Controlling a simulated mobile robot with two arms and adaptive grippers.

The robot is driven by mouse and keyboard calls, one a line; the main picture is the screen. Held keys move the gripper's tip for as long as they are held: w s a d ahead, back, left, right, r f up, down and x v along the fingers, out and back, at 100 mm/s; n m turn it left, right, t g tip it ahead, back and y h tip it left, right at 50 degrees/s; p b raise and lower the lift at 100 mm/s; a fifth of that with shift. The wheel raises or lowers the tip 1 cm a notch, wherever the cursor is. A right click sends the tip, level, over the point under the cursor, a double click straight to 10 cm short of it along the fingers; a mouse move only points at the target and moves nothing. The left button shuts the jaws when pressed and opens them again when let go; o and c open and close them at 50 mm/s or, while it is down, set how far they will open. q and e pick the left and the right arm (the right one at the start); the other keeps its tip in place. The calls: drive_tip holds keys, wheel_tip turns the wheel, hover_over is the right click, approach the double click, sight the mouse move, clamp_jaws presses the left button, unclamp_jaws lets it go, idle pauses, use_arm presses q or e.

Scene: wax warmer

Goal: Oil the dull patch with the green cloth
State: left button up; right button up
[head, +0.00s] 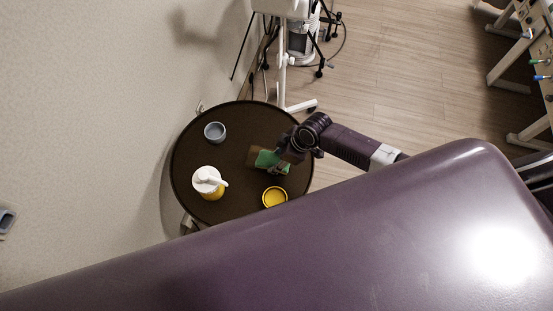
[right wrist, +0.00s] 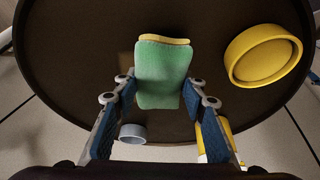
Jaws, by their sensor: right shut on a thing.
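The green cloth (head: 266,159) is in my right gripper (head: 277,165), over the middle of the round dark table (head: 236,118). In the right wrist view the green cloth (right wrist: 163,72) hangs between the two fingers of my right gripper (right wrist: 160,90), with a yellow edge along its far end. A faint brownish patch (head: 252,152) shows on the tabletop beside the cloth, partly covered by it; I cannot tell whether the cloth touches the tabletop. My left gripper is not in view.
On the table stand a grey cup (head: 215,131), a white-topped yellow pump bottle (head: 208,182) and a round yellow dish (head: 274,197), close to the cloth. A white stand (head: 283,85) is behind the table. A wall (head: 100,120) is on the left.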

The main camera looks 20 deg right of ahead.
drive_tip(key=shift+f+b, duration=0.4)
drive_tip(key=shift+f, duration=0.15)
idle(0.5)
drive_tip(key=shift+s+a+r+p, duration=0.15)
drive_tip(key=shift+s+a+p, duration=0.35)
drive_tip(key=shift+s+p, duration=0.2)
drive_tip(key=shift+s+a+p, duration=0.35)
drive_tip(key=shift+s+p, duration=0.05)
drive_tip(key=shift+s, duration=0.25)
drive_tip(key=shift+w+d+f+b, duration=0.1)
drive_tip(key=shift+w+d+b, duration=0.35)
drive_tip(key=shift+w, duration=0.25)
drive_tip(key=shift+w+d+f+b, duration=0.1)
drive_tip(key=shift+w+d+b, duration=0.3)
drive_tip(key=shift+w, duration=0.3)
